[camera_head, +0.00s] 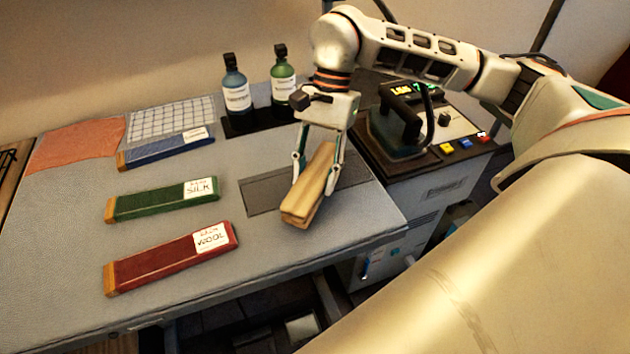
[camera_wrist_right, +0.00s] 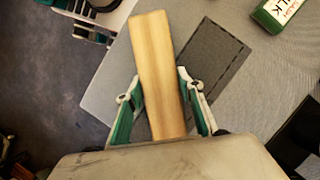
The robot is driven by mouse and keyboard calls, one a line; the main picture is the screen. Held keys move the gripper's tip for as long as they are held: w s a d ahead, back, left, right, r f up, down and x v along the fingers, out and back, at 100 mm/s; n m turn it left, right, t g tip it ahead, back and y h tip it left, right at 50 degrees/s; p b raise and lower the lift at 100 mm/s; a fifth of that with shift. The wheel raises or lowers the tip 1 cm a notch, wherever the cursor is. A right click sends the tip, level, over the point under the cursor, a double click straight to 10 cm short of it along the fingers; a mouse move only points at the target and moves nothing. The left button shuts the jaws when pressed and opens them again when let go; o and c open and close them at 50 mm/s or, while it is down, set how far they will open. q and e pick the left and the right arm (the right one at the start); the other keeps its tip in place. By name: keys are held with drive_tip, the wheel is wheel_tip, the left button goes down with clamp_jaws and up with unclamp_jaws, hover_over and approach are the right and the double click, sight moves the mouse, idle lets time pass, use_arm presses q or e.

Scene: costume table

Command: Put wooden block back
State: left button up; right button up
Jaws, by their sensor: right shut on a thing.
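The wooden block (camera_head: 312,186) is a long, pale brown bar. My right gripper (camera_head: 318,172) is shut on the wooden block, with one finger on each long side. In the right wrist view the block (camera_wrist_right: 157,70) extends out between the fingers of the gripper (camera_wrist_right: 162,98). A dark grey rectangle with a stitched-looking outline (camera_head: 262,195) lies on the table, partly hidden behind the block and gripper. The block appears over the rectangle's middle and near edge, angled across it; I cannot tell its exact height. My left gripper is not in view.
Red wool (camera_head: 172,258), green silk (camera_head: 162,199) and blue (camera_head: 166,149) labelled bars lie at left on the grey table (camera_head: 70,240). Two bottles, blue (camera_head: 236,93) and green (camera_head: 283,82), stand at the back. An iron (camera_head: 398,128) sits on a unit at right.

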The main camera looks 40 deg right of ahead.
drive_tip(key=shift+f, duration=1.1)
drive_tip(key=shift+f, duration=0.15)
drive_tip(key=o, duration=1.4)
drive_tip(key=v, duration=1.2)
drive_tip(key=shift+a+p, duration=0.1)
drive_tip(key=shift+p, duration=0.2)
